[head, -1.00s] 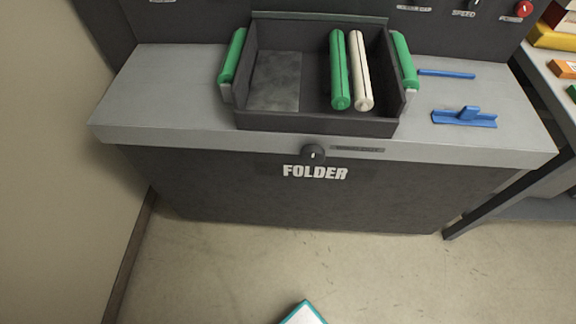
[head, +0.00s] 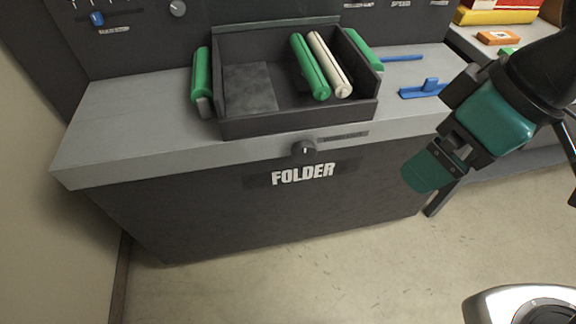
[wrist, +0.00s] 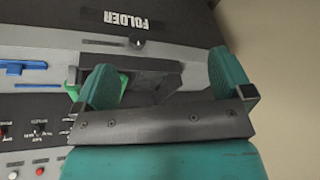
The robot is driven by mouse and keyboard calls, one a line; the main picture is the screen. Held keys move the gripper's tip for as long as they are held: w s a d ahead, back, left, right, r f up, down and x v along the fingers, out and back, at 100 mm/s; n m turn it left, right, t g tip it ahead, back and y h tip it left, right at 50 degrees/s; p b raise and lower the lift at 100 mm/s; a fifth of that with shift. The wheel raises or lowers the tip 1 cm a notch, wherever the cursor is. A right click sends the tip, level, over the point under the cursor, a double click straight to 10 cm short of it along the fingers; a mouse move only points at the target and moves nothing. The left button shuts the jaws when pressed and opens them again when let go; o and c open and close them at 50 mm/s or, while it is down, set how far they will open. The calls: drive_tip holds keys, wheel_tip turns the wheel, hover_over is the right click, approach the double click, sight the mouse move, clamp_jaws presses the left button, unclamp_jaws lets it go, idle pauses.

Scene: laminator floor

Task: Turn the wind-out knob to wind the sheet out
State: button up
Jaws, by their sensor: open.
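The wind-out knob (head: 304,149) is a small dark round knob with a white mark, on the front edge of the folder's grey top, above the word FOLDER. A label strip lies to its right. The knob also shows in the wrist view (wrist: 137,42), upside down, beyond the fingers. My gripper (head: 428,172) with green fingers is at the right in the head view, apart from the knob and to its right. In the wrist view my gripper (wrist: 165,85) has its two fingers spread wide with nothing held between them.
A dark tray (head: 262,124) with green side handles stands on the folder top, holding a green roller (head: 310,68) and a white roller (head: 329,65). A blue tool (head: 424,89) lies right of it. A side table (head: 487,50) stands at right. Floor in front is clear.

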drive_tip(key=w+f+n+t+h+b, duration=0.1)
drive_tip(key=w+f+n+t+b, duration=0.2)
drive_tip(key=f+b, duration=0.5)
drive_tip(key=w+f+n+t+h+b, duration=0.1)
drive_tip(key=w+f+n+b, duration=0.25)
drive_tip(key=f+b, duration=0.45)
drive_tip(key=n+t+y+b, duration=0.4)
drive_tip(key=n+t+b, duration=0.8)
drive_tip(key=n+b, duration=1.1)
approach(305, 156)
drive_tip(key=p+x, duration=1)
drive_tip(key=p, duration=0.4)
drive_tip(key=shift+w+r+p, duration=0.1)
drive_tip(key=shift+r+p, duration=0.05)
drive_tip(key=shift+p, duration=0.15)
drive_tip(key=shift+w+a, duration=0.15)
drive_tip(key=shift+w, duration=0.25)
drive_tip(key=shift+c, duration=0.5)
